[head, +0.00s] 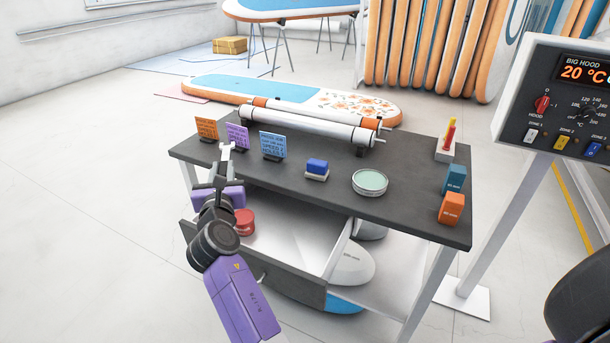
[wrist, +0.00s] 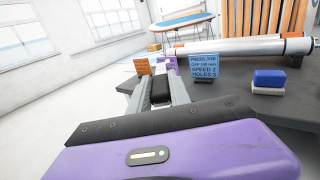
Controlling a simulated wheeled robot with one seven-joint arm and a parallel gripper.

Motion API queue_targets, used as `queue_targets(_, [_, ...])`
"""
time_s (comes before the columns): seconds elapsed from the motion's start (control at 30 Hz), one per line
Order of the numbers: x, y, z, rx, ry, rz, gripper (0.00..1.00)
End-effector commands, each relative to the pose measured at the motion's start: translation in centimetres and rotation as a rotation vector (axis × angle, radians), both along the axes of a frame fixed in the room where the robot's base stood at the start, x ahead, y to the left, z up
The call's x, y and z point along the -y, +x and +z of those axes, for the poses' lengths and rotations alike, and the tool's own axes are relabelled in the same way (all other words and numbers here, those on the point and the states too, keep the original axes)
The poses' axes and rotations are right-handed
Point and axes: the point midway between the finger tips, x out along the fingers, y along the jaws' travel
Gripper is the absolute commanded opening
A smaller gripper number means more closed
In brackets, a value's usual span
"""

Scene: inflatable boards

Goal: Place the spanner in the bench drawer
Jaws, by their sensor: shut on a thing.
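My gripper (head: 224,168) is raised at the left end of the dark workbench, above the open drawer's left part. It is shut on a slim light-grey piece, apparently the spanner (head: 227,150), whose forked end points up; my fingers hide much of it. In the wrist view my gripper (wrist: 161,88) points toward the cards, and the spanner is hard to tell from the fingers. The bench drawer (head: 300,243) is pulled out below the benchtop, with a pale interior and dark front.
The benchtop (head: 330,182) carries an orange card (head: 207,129), a purple card (head: 237,136), a blue card (head: 272,145), white rollers (head: 310,124), a blue block (head: 317,165) and a round tin (head: 369,182). The drawer's middle is clear. A control panel (head: 560,100) stands right.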

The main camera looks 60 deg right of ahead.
Motion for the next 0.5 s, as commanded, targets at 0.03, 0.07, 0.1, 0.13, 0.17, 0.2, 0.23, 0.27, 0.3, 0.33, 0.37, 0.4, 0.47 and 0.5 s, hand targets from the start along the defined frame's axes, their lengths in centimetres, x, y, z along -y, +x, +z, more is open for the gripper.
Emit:
queue_targets(0.03, [1.5, 0.1, 0.5, 0.007, 0.005, -0.040, 0.00])
queue_targets(0.07, [2.3, 0.2, 0.8, 0.008, 0.006, -0.062, 0.00])
queue_targets(0.1, [3.4, 0.1, 1.3, 0.006, 0.004, -0.092, 0.00])
queue_targets(0.13, [4.4, 0.1, 1.7, 0.006, 0.004, -0.115, 0.00])
queue_targets(0.17, [5.3, 0.0, 2.1, 0.007, 0.005, -0.139, 0.00])
queue_targets(0.2, [6.6, -0.1, 2.6, 0.006, 0.004, -0.173, 0.00])
queue_targets(0.23, [7.5, -0.2, 3.1, 0.006, 0.003, -0.199, 0.00])
queue_targets(0.27, [8.6, -0.4, 3.5, 0.005, 0.004, -0.226, 0.00])
queue_targets(0.3, [10.0, -0.6, 4.1, 0.006, 0.003, -0.264, 0.00])
queue_targets(0.33, [11.1, -0.8, 4.6, 0.006, 0.003, -0.292, 0.00])
queue_targets(0.37, [12.4, -1.1, 5.0, 0.005, 0.002, -0.324, 0.00])
queue_targets(0.4, [14.0, -1.5, 5.7, 0.003, 0.001, -0.368, 0.00])
queue_targets(0.47, [16.4, -2.3, 6.7, 0.002, -0.001, -0.430, 0.00])
queue_targets(0.5, [17.7, -2.7, 7.3, 0.001, -0.002, -0.466, 0.00])
